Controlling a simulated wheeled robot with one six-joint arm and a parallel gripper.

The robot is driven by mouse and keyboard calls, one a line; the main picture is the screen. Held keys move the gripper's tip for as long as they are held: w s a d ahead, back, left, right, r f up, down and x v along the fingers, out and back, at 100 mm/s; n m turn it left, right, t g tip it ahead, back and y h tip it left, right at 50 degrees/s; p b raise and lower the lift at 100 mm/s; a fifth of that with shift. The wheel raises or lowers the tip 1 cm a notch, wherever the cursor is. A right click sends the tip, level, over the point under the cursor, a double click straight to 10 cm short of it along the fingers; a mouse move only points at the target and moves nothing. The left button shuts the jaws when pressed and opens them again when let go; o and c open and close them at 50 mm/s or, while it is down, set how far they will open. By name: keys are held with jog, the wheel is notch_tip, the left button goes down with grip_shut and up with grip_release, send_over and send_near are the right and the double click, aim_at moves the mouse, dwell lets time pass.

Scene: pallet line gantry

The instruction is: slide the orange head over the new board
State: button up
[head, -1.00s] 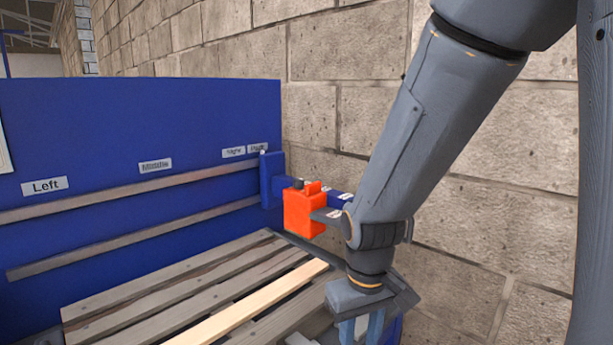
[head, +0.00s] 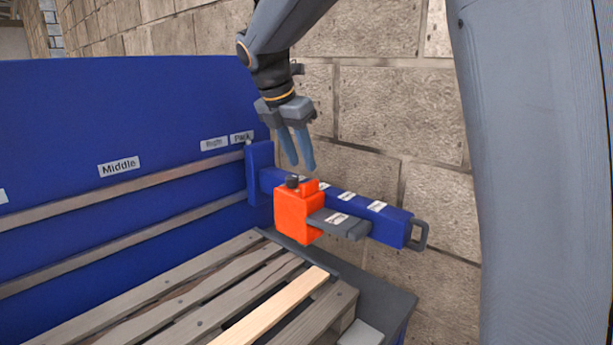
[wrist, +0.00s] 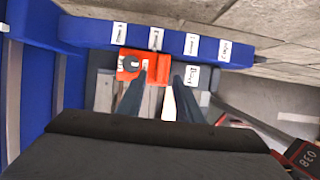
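The orange head (head: 298,214) sits on the blue beam (head: 390,224), near the end by the blue panel. It has a dark knob and an upright orange tab on top, and a grey labelled arm (head: 338,222) sticks out to its right. My gripper (head: 301,166) points down just above the head, fingers parted and empty. In the wrist view the orange head (wrist: 158,73) shows ahead of and between the two fingertips. The new board (head: 270,312), paler than the others, lies in the pallet below; the wrist view shows part of it (wrist: 169,106).
The grey-brown pallet (head: 200,302) lies below the beam. The blue panel (head: 130,110) carries two wooden rails and labels, including Middle and Park. A stone wall (head: 400,120) stands behind the beam. A grey handle (head: 418,236) sits at the beam's right end.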

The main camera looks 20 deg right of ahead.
aim_at(308, 182)
jog(key=p+x, duration=0.1)
jog(key=x, duration=0.6)
jog(key=shift+s, duration=0.15)
jog(key=shift+c, duration=0.2)
grip_shut()
jog(key=shift+a, duration=0.1)
